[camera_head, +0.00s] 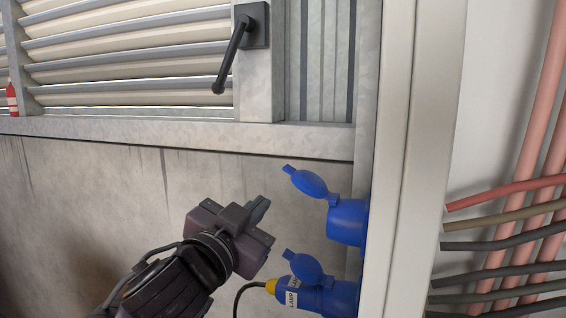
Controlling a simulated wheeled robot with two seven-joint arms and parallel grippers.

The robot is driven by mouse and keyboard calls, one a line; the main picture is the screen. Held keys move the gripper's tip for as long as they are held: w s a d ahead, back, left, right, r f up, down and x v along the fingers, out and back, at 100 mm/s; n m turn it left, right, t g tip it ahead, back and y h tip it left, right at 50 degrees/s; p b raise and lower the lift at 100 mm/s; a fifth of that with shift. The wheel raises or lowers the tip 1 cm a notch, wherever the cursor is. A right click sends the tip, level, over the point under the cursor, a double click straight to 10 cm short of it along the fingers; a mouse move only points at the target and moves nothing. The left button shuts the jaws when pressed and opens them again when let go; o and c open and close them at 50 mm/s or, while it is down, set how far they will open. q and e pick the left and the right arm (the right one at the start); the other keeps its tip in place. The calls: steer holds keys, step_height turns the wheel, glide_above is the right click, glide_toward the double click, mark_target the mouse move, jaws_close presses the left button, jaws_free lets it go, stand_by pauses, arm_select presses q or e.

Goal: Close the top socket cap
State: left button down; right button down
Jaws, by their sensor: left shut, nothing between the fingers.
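The top socket (346,222) is blue and sits on the side of a pale upright post. Its round blue cap (309,183) stands open, tilted up and to the left of the socket mouth. A lower blue socket (338,297) holds a plug with a yellow end and a white label, and its cap (305,267) is raised. My left gripper (262,210) is shut and empty, to the left of the top socket and a little below its cap, apart from both in the picture. My right gripper is not in view.
A black door handle (232,58) hangs on the louvred panel (130,50) above. A dark cable (246,287) curves from the lower plug. Pink pipes (535,120) and several cables lie right of the post (410,150). Bare grey wall (100,190) is left of my gripper.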

mark_target(286, 168)
arm_select(q)
steer(key=s+d+r+m+t+h, duration=0.1)
steer(key=s+d+r+m+h, duration=0.1)
steer(key=s+r, duration=0.7)
steer(key=x, duration=0.5)
steer(key=p+x, duration=0.1)
steer(key=x, duration=0.2)
steer(key=shift+w+d+f, duration=0.1)
steer(key=shift+d+f, duration=0.1)
steer(key=shift+d, duration=0.15)
steer(key=f, duration=0.1)
steer(key=a+f, duration=0.2)
steer(key=shift+w+f, duration=0.35)
steer(key=shift+w, duration=0.05)
steer(key=shift+d, duration=0.15)
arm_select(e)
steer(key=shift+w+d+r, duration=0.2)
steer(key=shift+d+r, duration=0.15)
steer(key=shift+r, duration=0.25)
arm_select(q)
steer(key=shift+w, duration=0.1)
